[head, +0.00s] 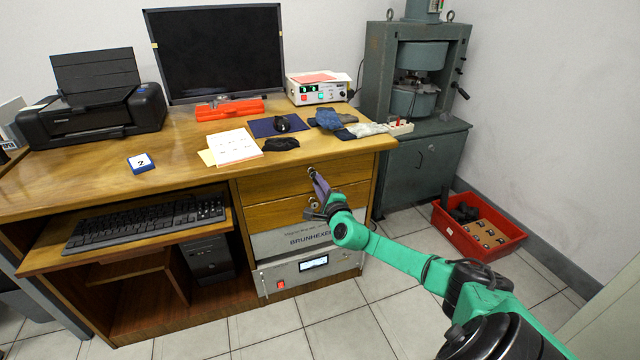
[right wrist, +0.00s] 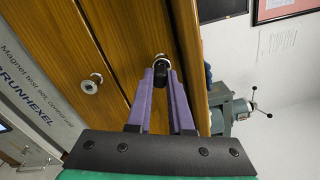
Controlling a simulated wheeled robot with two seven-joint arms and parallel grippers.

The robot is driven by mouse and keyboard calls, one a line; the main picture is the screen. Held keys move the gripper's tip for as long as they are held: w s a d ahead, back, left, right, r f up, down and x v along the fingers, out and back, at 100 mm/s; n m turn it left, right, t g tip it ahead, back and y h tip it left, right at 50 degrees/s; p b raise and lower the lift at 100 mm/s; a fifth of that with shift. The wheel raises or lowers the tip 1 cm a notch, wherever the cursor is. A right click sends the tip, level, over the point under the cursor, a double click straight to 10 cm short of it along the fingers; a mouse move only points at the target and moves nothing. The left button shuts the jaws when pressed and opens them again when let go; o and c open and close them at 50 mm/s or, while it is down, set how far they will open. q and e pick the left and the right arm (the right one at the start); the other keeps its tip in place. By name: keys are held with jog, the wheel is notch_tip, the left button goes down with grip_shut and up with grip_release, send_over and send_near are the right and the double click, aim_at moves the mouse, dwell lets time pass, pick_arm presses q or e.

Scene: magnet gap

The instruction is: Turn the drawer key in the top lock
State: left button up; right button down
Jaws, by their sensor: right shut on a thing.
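The top drawer (head: 278,183) of the wooden desk is closed, and its round metal lock (right wrist: 160,57) is at the fingertips in the right wrist view. My right gripper (head: 315,176) has purple fingers and reaches the drawer front from the right. In the right wrist view its fingertips (right wrist: 161,72) are shut on the dark head of the drawer key (right wrist: 161,66), right at the lock. The key's shaft is hidden, so how deep it sits and its turn angle cannot be told. My left gripper is not in view.
A second lock (right wrist: 90,84) is on the drawer below. Under it stands a grey panel unit (head: 310,265). The desktop (head: 190,165) holds a monitor, a printer and cloths. A red crate (head: 478,226) is on the floor at right, near a green press (head: 415,110).

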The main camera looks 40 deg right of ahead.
jog(key=shift+a+f, duration=0.2)
jog(key=shift+a, duration=0.05)
jog(key=shift+r+n+p, duration=0.15)
jog(key=shift+n+p, duration=0.5)
jog(key=shift+n, duration=0.05)
jog(key=shift+n+p, duration=0.55)
jog(key=shift+n, duration=0.45)
jog(key=shift+f, duration=0.2)
jog(key=c, duration=0.7)
grip_release()
jog(key=shift+w, duration=0.1)
jog(key=shift+c, duration=0.2)
jog(key=shift+d, duration=0.1)
jog(key=shift+r, duration=0.1)
